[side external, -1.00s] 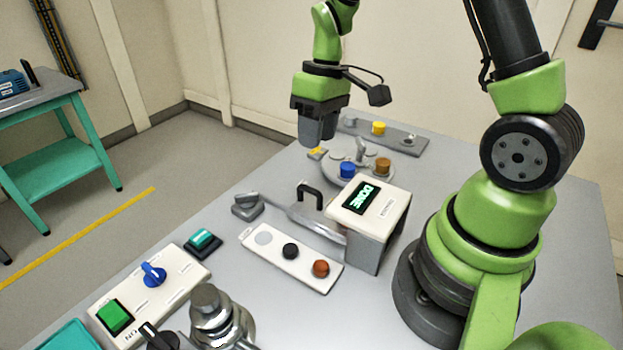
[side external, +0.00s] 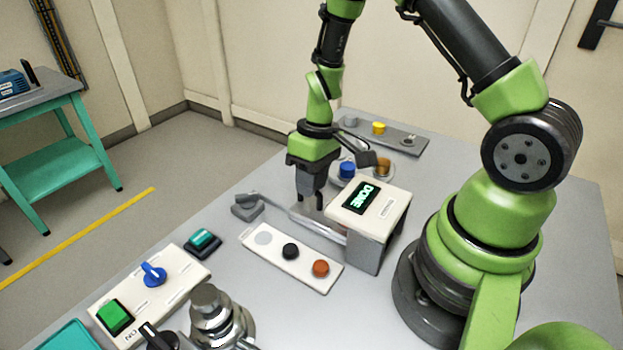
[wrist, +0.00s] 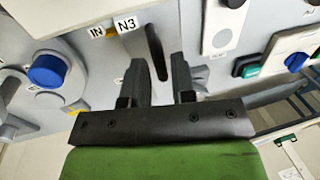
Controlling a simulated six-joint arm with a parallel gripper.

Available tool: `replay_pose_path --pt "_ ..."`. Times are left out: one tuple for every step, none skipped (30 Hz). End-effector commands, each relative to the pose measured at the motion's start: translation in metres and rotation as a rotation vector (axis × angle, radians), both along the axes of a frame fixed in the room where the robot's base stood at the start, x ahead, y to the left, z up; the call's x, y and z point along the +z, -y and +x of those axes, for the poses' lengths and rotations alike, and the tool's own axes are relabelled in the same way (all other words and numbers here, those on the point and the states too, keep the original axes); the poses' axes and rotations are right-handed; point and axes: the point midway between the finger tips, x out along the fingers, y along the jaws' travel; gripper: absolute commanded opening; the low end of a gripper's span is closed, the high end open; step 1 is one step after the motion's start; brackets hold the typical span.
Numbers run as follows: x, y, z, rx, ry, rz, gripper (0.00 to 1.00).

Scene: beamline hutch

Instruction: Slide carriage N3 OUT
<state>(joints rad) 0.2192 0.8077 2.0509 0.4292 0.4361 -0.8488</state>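Carriage N3 (side external: 318,224) is a flat grey slide whose one end goes under the white-topped box with a lit "DONE" display (side external: 367,197). In the wrist view its black handle (wrist: 156,45) stands near the "N3" label (wrist: 126,23) and the "IN" label (wrist: 97,31). My gripper (side external: 309,202) points down over the carriage at the handle. In the wrist view its two fingers (wrist: 160,80) are apart, with the handle showing between them. Contact with the handle cannot be told. In the side view the gripper hides the handle.
A white panel (side external: 270,246) with several round spots lies in front of the carriage. A grey lever block (side external: 246,207) stands left. Blue (side external: 347,170) and brown (side external: 383,165) knobs are behind. A control panel (side external: 176,290) and a metal fitting (side external: 212,318) are nearer.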

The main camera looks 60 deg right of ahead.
Motion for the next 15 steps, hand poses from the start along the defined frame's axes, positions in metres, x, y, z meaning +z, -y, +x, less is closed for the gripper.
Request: replay_pose_path --pt "0.0 0.0 0.0 0.0 0.0 0.0 0.13" --pt "0.0 0.0 0.0 0.0 0.0 0.0 0.06" --pt "0.0 0.0 0.0 0.0 0.0 0.0 0.0" --pt "0.0 0.0 0.0 0.0 0.0 0.0 0.0" --pt "0.0 0.0 0.0 0.0 0.0 0.0 0.0" --pt "0.0 0.0 0.0 0.0 0.0 0.0 0.0" --pt "0.0 0.0 0.0 0.0 0.0 0.0 0.0" --pt "0.0 0.0 0.0 0.0 0.0 0.001 0.0" --pt "0.0 0.0 0.001 0.0 0.0 0.001 0.0" --pt "0.0 0.0 0.002 0.0 0.001 0.002 0.0" --pt "0.0 0.0 0.004 0.001 0.001 0.003 0.0" --pt "0.0 0.0 0.008 0.003 0.003 0.004 0.0" --pt "0.0 -0.001 0.012 0.002 0.004 0.005 0.0" --pt "0.0 -0.001 0.017 0.003 0.006 0.006 0.0" --pt "0.0 -0.001 0.024 0.005 0.006 0.006 0.0"
